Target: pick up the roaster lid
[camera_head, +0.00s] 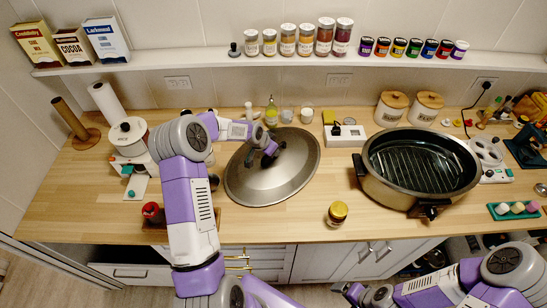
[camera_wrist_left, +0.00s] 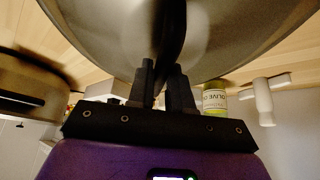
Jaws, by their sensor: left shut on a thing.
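The roaster lid (camera_head: 262,183) is a large grey metal dome with a dark handle, left of the middle of the counter in the head view. My left gripper (camera_head: 270,148) is shut on the handle at its top. In the left wrist view the lid (camera_wrist_left: 235,25) fills the top, with its dark handle between the two fingers (camera_wrist_left: 162,75). I cannot tell whether its rim is clear of the counter. The open roaster (camera_head: 390,192), with a dark ridged inside, stands to the right. My right gripper (camera_head: 362,294) is low at the front edge of the picture, its fingers unclear.
A jar with a yellow lid (camera_head: 337,213) stands near the counter's front edge, between lid and roaster. A white scale (camera_head: 345,136) and small bottles (camera_head: 271,112) stand behind. A rice container (camera_head: 128,137) is at the left. The front middle counter (camera_head: 285,225) is mostly clear.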

